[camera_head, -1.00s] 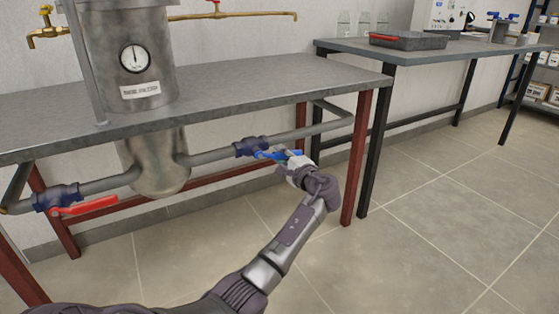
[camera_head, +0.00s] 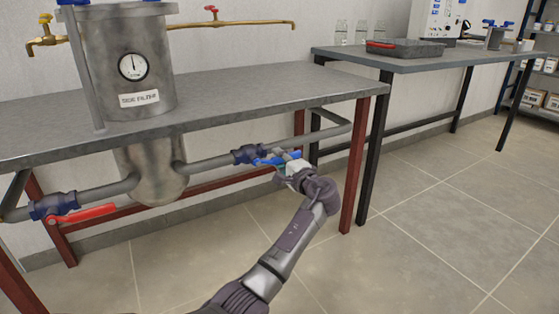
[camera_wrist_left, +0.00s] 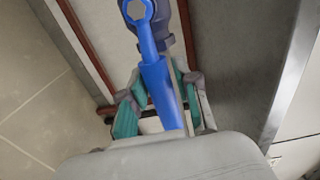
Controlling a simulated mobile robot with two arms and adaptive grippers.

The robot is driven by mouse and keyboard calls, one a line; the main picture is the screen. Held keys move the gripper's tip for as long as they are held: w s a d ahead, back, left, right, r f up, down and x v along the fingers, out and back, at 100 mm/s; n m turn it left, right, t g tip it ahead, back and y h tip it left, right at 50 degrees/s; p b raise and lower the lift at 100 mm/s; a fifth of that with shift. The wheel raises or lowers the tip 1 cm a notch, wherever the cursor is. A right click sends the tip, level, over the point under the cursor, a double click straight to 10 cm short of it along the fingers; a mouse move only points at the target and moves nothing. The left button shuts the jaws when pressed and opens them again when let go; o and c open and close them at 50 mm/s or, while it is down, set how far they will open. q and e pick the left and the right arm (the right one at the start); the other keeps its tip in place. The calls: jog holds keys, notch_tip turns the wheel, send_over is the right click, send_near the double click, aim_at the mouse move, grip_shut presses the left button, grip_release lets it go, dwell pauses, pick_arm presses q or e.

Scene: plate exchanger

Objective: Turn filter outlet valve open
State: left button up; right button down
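The valve with a blue lever (camera_head: 278,160) sits on the pipe under the near table, right of the steel filter tank (camera_head: 130,60). The lever points right, close to the pipe's line but at a slight angle to it. My left gripper (camera_head: 290,165) is at the lever's free end. In the left wrist view the blue lever (camera_wrist_left: 156,70) runs between the teal finger pads of my left gripper (camera_wrist_left: 160,95), which look closed in on its two sides. The palm hides the lever's end. My right gripper is not in view.
A second valve with a red lever (camera_head: 85,214) is on the pipe left of the tank. The grey tabletop (camera_head: 240,92) overhangs the pipe, and a dark red table leg (camera_head: 356,165) stands right of my gripper. The floor in front is clear.

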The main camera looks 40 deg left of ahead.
pick_arm(q)
jog(key=shift+o, duration=1.2)
jog(key=shift+d, duration=0.1)
jog(key=v, duration=1.1)
jog(key=shift+s+d, duration=0.2)
jog(key=shift+d, duration=0.15)
jog(key=shift+f, duration=0.1)
